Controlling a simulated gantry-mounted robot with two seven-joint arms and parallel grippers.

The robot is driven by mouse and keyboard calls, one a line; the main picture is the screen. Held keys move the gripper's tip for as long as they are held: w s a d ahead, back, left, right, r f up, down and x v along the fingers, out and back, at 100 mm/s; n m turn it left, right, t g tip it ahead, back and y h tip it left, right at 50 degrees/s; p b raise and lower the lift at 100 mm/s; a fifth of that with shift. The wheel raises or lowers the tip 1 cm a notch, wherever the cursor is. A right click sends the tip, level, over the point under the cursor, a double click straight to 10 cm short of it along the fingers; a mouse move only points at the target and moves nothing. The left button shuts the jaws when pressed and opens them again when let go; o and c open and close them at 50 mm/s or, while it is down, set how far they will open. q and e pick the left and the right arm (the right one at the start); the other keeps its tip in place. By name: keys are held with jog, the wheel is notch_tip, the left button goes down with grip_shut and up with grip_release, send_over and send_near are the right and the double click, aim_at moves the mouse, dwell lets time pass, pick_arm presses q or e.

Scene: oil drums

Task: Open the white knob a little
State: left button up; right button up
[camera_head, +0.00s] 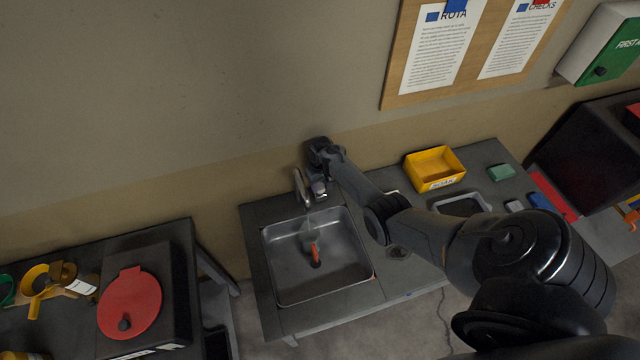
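A metal tap (299,184) stands at the back edge of the steel sink (285,285). My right arm reaches in from the lower right, and its gripper (318,187) points down just right of the tap. A small pale patch shows at the gripper's tip; I cannot tell whether it is the white knob or part of the gripper. The fingers are too small and dark to show whether they are open or shut. A faint pale streak below the spout may be water. My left gripper is out of view.
An orange-handled tool (314,250) lies in the sink. Right of it on the counter are a yellow bin (434,168), a dark tray (461,204) and a green block (501,172). A red-lidded dark container (130,303) stands on the left bench.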

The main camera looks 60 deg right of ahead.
jog(key=o, duration=0.4)
jog(key=shift+r, duration=0.45)
notch_tip(320, 180, up, 10)
jog(key=p, duration=0.1)
dwell(0.4)
